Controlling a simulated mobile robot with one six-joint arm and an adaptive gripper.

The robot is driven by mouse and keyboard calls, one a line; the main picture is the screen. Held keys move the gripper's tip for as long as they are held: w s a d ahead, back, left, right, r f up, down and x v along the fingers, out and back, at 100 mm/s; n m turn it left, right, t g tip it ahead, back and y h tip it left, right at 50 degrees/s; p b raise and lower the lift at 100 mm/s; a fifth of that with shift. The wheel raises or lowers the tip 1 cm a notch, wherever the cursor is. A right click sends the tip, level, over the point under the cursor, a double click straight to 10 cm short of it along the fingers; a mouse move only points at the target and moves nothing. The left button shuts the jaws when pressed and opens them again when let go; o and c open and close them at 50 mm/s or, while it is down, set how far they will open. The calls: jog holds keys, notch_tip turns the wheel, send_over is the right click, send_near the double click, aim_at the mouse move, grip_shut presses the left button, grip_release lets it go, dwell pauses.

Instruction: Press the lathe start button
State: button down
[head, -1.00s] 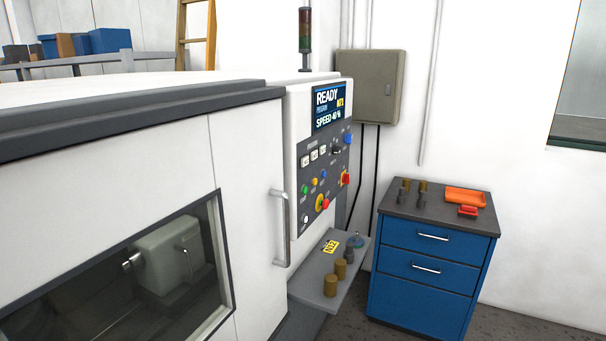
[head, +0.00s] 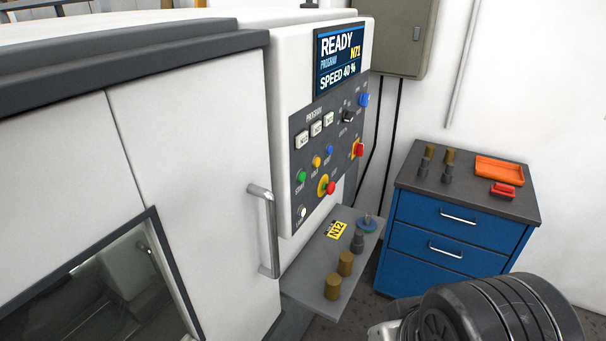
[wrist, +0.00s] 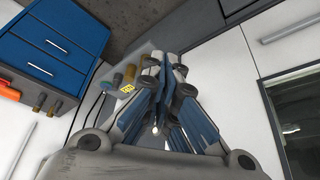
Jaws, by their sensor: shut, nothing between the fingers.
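The lathe start button (head: 301,176) is a small green round button at the left of the dark control panel (head: 299,208) in the head view, with a label beneath it. A yellow button (head: 316,161) and a blue button (head: 329,150) follow it up to the right. The screen (head: 338,58) above reads READY, N71 and SPEED 40 %. My gripper (wrist: 163,62) shows in the wrist view with its fingers together and empty. Part of my arm shows at the lower right of the head view, apart from the panel. I cannot make out the start button in the wrist view.
The door handle (head: 269,232) stands out left of the panel. A grey shelf (head: 311,270) with several cylinders juts out below. A blue drawer cabinet (head: 440,238) stands to the right.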

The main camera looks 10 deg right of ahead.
aim_at(302, 177)
jog(key=w+d+r+n+t+h+p, duration=0.1)
jog(key=w+d+n+t, duration=0.2)
jog(key=w, duration=0.8)
jog(key=w+d+r+t+h, duration=0.1)
jog(key=w+d+t, duration=0.25)
jog(key=w, duration=0.75)
jog(key=w+a+n+t+y, duration=0.1)
jog(key=w+n+y, duration=0.1)
jog(key=w, duration=0.3)
jog(key=w+a+n+t+y+p, duration=0.1)
jog(key=w+n+t+y, duration=0.1)
jog(key=w, duration=0.3)
jog(key=shift+w+f+n+y, duration=0.3)
jog(key=shift+y, duration=0.1)
jog(key=shift+w+a, duration=0.1)
jog(key=w+a+b, duration=0.2)
jog(key=w+a, duration=0.3)
jog(key=a, duration=0.2)
jog(key=shift+a, duration=0.1)
jog(key=shift+w+a+b, duration=0.25)
jog(key=shift+b, duration=0.25)
